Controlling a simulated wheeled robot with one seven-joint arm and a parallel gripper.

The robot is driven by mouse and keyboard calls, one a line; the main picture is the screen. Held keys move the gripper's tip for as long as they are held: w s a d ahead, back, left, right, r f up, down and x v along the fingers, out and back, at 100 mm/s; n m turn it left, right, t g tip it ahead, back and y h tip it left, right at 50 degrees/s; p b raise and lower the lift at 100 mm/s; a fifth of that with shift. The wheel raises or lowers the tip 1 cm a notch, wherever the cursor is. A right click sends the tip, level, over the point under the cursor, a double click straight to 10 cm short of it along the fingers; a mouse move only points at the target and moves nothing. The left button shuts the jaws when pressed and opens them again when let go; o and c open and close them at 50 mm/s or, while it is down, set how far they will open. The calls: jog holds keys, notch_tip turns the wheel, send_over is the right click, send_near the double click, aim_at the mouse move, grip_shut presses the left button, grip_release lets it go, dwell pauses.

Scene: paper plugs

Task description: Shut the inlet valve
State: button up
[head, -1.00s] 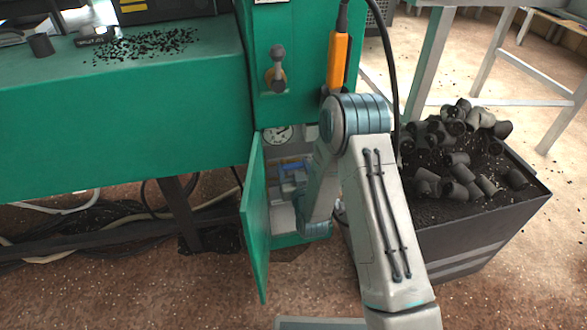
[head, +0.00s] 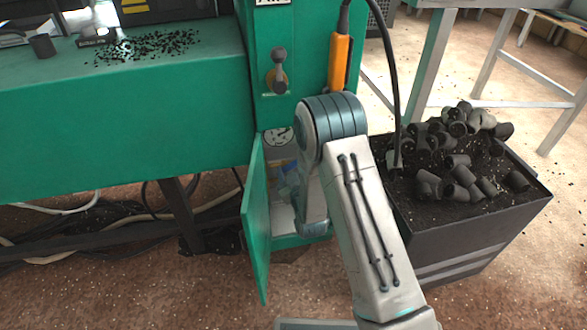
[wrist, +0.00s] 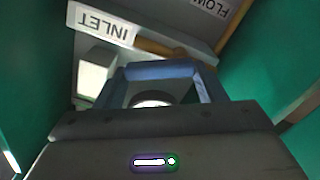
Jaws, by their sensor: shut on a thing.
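The inlet valve's blue handle (wrist: 160,69) shows in the wrist view as a bar across the jaws, below the INLET label (wrist: 101,23). A brass-coloured pipe (wrist: 160,47) runs behind it. My gripper (wrist: 162,82) is shut on the handle, one finger at each end. In the head view my gripper is inside the open cabinet in the green machine, mostly hidden behind my arm. Only a bit of blue (head: 290,176) shows there, and I cannot tell the handle's angle.
The green cabinet door (head: 256,225) stands open left of my arm. A round gauge (head: 279,136) sits in the cabinet's upper part. A dark bin (head: 470,225) of black plugs stands close on the right. A black cable hangs beside my arm.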

jog(key=n, duration=0.4)
jog(key=a+n, duration=0.1)
jog(key=n, duration=0.3)
jog(key=a+n, duration=0.1)
jog(key=n, duration=0.3)
jog(key=shift+s+a+r, duration=0.1)
jog(key=shift+s+r, duration=0.15)
jog(key=shift+s, duration=0.15)
jog(key=shift+n, duration=0.3)
jog(key=o, duration=1)
jog(key=p+v, duration=0.4)
jog(key=v, duration=0.9)
jog(key=shift+s, duration=0.4)
